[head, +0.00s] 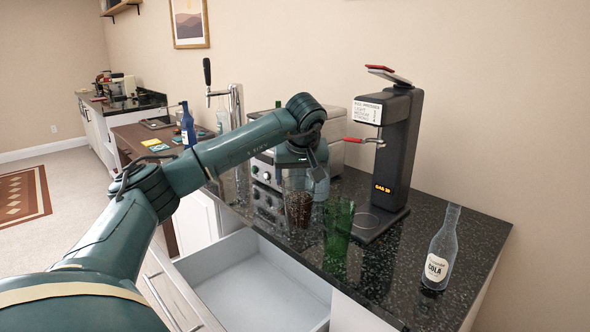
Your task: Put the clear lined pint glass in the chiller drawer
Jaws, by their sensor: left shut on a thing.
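The clear pint glass (298,207) is at the counter's front edge, above the back of the open drawer. Its lower part looks dark and speckled; I cannot tell whether that is contents or the counter seen through it. My left gripper (303,172) comes down from above and is shut on the glass near its rim. The arm hides part of the jaws, and I cannot tell whether the glass base touches the counter. The chiller drawer (248,286) below the counter is pulled open and looks empty. My right gripper is out of view.
A green glass (338,228) stands just right of the clear glass. Behind it is a black carbonating machine (397,150) with a drip plate. A cola bottle (440,250) stands at the right. A steel machine (268,172) and a tap tower (236,105) stand behind my arm.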

